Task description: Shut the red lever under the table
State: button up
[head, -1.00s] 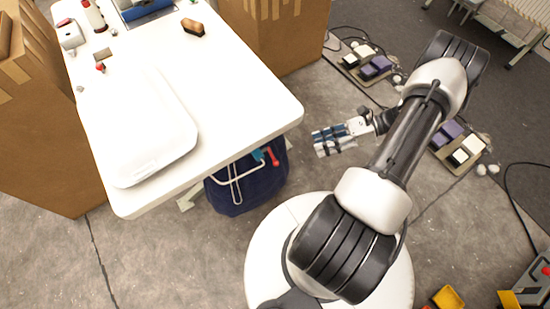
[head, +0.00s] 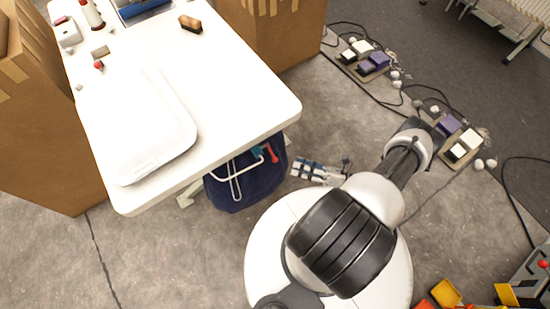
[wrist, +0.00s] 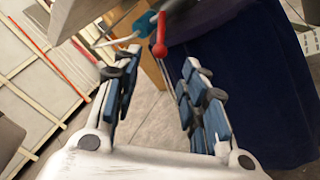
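The red lever (head: 271,153) hangs under the near edge of the white table (head: 240,95), beside a teal part (head: 257,151). In the wrist view the red lever (wrist: 159,38) points down, with a round knob at its lower end, ahead of my gripper and between the lines of its fingers. My gripper (head: 300,168) is right of the lever in the head view, lower than the tabletop. In the wrist view its two blue-padded fingers (wrist: 157,76) are apart with nothing between them. The lever is beyond the fingertips and appears not touched.
A dark blue bag (head: 245,180) hangs below the table, close to the right finger in the wrist view (wrist: 245,80). A white wire frame (head: 235,178) is left of the lever.

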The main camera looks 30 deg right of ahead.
aim_at(275, 159)
jog(key=x, duration=1)
grip_shut()
dwell(0.5)
